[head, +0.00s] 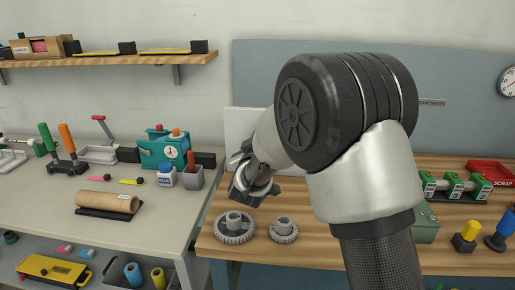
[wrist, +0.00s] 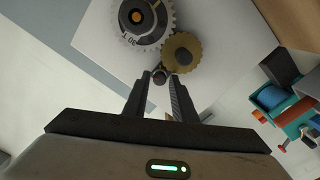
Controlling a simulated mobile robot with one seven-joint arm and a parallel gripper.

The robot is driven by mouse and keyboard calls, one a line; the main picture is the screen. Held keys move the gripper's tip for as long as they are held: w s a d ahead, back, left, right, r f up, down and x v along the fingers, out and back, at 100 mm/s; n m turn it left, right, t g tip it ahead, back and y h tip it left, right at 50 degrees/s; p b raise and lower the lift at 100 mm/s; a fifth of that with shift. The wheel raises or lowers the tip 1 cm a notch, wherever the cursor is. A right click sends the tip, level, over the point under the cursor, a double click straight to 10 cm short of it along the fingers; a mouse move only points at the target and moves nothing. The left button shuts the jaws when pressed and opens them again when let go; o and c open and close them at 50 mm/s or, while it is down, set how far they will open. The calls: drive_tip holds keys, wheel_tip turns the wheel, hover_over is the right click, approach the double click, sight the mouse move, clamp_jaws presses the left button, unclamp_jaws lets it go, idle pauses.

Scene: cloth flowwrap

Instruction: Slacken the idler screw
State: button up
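In the wrist view, a small dark round knob (wrist: 159,76), which may be the idler screw, shows between my fingertips, beside the brass gear's lower left edge. My gripper (wrist: 160,80) has its fingers apart with a gap around the knob; contact is not clear. The brass gear (wrist: 183,53) sits beside a larger grey gear (wrist: 139,20) with an orange centre, on a white plate (wrist: 105,45). In the head view my gripper (head: 248,192) is at the white upright panel (head: 238,125); my arm hides much of that area.
Two loose grey gears, a larger one (head: 234,228) and a smaller one (head: 284,230), lie on the wooden bench (head: 310,252) below my gripper. A teal machine (head: 165,148) stands on the left table. Green blocks (head: 453,186) and a red scrap tray (head: 490,172) are at the right.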

drive_tip(key=s+p, duration=0.1)
drive_tip(key=s, duration=1.5)
drive_tip(key=shift+s+a, duration=0.25)
